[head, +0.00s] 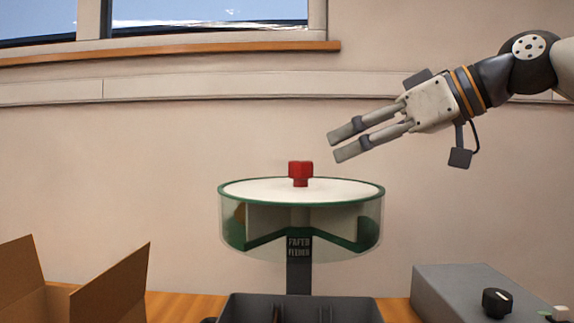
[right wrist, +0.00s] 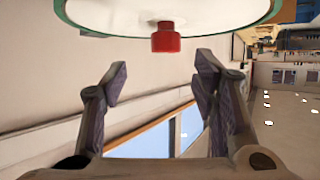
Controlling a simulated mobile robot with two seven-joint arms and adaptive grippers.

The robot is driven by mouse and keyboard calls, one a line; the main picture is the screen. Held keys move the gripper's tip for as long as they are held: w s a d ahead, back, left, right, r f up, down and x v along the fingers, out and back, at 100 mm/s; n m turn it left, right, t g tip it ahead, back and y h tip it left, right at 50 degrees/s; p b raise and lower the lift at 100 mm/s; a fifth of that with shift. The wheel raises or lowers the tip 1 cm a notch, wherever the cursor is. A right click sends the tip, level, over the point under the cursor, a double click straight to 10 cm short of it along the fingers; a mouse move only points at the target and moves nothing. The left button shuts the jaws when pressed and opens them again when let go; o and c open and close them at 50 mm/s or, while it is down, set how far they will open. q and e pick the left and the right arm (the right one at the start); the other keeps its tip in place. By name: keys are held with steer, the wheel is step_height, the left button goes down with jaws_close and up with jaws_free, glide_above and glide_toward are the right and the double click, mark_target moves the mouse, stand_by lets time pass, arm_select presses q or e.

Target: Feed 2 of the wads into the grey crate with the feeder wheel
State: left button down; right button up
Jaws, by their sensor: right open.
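The right wrist view shows the knob (right wrist: 166,38) beyond the open fingers. My left gripper is not in view.
An open cardboard box (head: 115,285) stands at the lower left. A grey control box (head: 450,295) with a black dial (head: 497,302) is at the lower right. The wall (head: 120,170) with windows is behind. The air around the wheel is clear.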

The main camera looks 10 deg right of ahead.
mark_target(301, 163)
steer(key=shift+r, duration=0.45)
steer(key=shift+a, duration=0.25)
steer(key=shift+t, duration=0.3)
steer(key=x, duration=1)
steer(key=shift+s+a+f, duration=0.15)
steer(key=shift+a+f, duration=0.1)
steer(key=shift+a, duration=0.2)
steer(key=shift+c, duration=0.5)
jaws_close()
